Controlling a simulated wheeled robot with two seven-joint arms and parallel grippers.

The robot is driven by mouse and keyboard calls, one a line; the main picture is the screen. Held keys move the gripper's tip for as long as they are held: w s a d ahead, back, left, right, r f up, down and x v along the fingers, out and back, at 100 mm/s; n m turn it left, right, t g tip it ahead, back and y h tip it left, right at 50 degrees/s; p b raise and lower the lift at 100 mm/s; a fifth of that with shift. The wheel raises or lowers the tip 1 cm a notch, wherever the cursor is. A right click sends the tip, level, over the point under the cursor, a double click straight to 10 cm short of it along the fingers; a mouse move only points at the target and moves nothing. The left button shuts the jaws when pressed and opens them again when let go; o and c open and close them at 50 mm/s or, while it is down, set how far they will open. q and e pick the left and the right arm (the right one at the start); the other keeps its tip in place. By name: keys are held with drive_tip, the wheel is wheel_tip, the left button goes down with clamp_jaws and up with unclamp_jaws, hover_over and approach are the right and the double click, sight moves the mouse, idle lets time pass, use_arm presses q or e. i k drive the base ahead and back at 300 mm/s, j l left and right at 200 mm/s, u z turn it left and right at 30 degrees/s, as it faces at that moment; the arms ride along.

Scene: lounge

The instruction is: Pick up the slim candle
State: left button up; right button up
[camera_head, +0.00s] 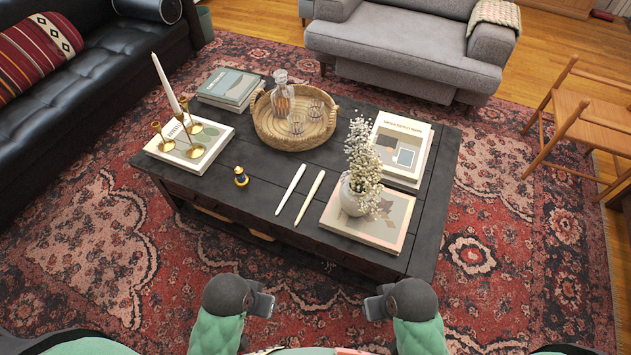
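Two slim candles lie side by side, apart, on the dark coffee table (250,184): a white one (290,189) on the left and a cream one (313,197) on the right. A third slim candle (167,84), white, stands slightly tilted in a brass holder (181,137) at the table's left end. My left gripper (266,304) and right gripper (374,307) hover in front of the table's near edge, apart from all candles. Nothing shows held in either. Their finger gaps are too small to make out.
Behind is a wicker tray (262,127) with a decanter (282,98) and glasses.

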sight(300, 172)
drive_tip(key=j+z, duration=0.35)
drive_tip(key=i+j+z, duration=0.1)
drive_tip(key=j+z, duration=0.6)
drive_tip(key=j, duration=0.6)
drive_tip(key=k+j+z, duration=0.1)
drive_tip(key=j, duration=0.3)
drive_tip(key=k+j, duration=0.15)
drive_tip(key=j, duration=0.3)
drive_tip(key=j+z, duration=0.1)
drive_tip(key=j, duration=0.3)
drive_tip(key=k+j, duration=0.2)
drive_tip(key=j, duration=0.25)
drive_tip(key=k+j+z, duration=0.1)
drive_tip(key=j, duration=0.3)
drive_tip(key=k+j, duration=0.1)
drive_tip(key=j, duration=0.3)
